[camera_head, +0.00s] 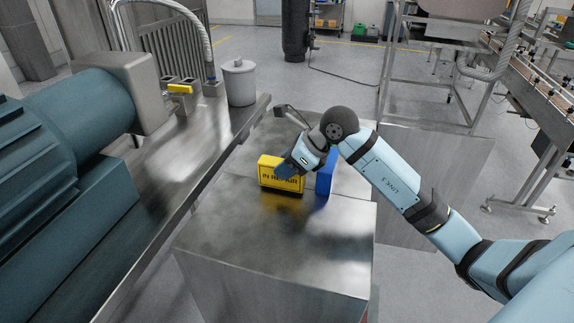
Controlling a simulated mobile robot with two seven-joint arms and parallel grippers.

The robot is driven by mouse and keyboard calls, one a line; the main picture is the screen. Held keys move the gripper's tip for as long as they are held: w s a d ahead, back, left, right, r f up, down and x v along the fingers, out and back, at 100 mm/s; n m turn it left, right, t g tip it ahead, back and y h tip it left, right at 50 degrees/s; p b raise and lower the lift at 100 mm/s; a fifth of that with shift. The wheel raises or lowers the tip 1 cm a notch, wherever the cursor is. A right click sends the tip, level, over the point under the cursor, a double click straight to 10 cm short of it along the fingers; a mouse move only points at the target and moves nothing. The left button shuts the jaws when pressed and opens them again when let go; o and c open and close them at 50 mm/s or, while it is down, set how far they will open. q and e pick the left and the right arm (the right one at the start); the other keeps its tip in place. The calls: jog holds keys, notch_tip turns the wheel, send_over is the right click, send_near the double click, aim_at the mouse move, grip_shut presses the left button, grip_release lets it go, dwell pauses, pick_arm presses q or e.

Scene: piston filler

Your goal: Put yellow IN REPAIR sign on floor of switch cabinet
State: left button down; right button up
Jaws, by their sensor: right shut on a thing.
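The yellow IN REPAIR sign (268,180) stands upright on or just above the shiny metal top of a cabinet-like box (250,232), its lettering facing me. My right gripper (288,172) is shut on the sign at its right part, reaching in from the right. I cannot tell whether the sign's lower edge touches the metal. The floor inside the switch cabinet cannot be made out. My left gripper is not in view.
A blue object (325,174) stands just right of the sign, partly behind my right arm. A metal bench (165,165) with a large teal motor (60,140) and a grey lidded canister (239,82) is on the left. A metal frame and conveyor (535,90) stand at the right.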

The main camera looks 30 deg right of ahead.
jog(key=shift+f, duration=0.35)
jog(key=shift+f+b, duration=0.25)
jog(key=shift+b, duration=0.05)
jog(key=o, duration=1)
jog(key=shift+r, duration=0.1)
jog(key=shift+r, duration=0.1)
